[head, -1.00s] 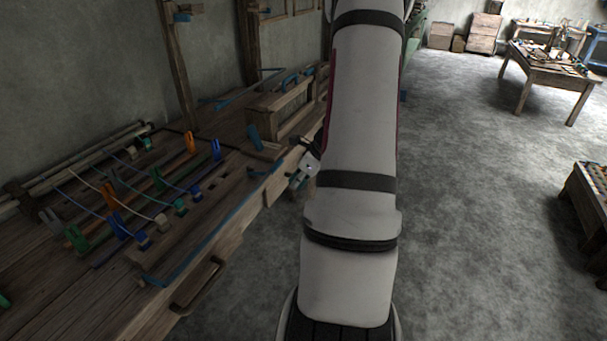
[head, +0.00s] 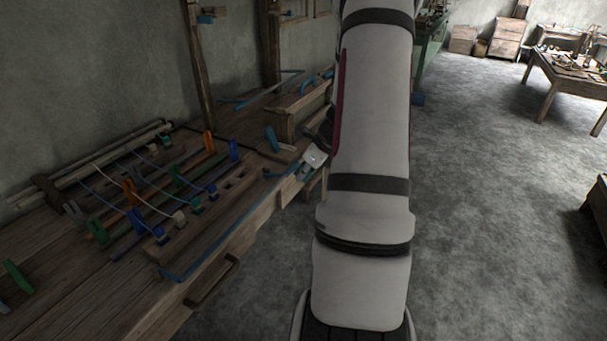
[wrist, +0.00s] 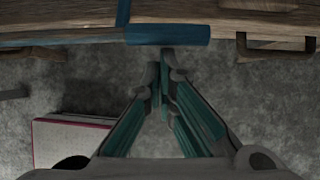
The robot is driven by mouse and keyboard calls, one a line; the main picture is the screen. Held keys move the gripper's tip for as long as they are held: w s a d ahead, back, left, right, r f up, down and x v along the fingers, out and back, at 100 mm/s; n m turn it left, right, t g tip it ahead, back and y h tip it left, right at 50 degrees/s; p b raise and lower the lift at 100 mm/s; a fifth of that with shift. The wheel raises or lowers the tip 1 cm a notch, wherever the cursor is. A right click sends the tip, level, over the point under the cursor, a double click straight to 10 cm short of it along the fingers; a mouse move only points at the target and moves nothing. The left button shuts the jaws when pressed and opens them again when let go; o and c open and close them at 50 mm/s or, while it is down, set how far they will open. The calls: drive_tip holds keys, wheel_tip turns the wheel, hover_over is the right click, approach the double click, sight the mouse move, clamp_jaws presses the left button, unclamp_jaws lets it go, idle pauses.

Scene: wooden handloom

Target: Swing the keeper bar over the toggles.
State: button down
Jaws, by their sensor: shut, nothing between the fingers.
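A long blue bar (head: 215,248), which I take to be the keeper bar, lies along the front of the wooden bench. Beside it, several toggles, small coloured blocks on cords (head: 180,218), sit in a row; the bar is not over them. In the wrist view a blue bar (wrist: 60,38) runs along the bench edge to a thicker blue grip (wrist: 168,34). My gripper (wrist: 162,72) is shut and empty, its teal fingers just short of that grip. Whether the tips touch it I cannot tell. In the head view my arm hides most of the gripper.
A brown pull handle (head: 212,280) sticks out from the bench front. A wooden box frame (head: 300,105) stands farther along. The grey floor right of my arm is open, with a table (head: 570,75) far off.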

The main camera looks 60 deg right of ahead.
drive_tip(key=shift+r+p, duration=0.3)
drive_tip(key=shift+p, duration=0.2)
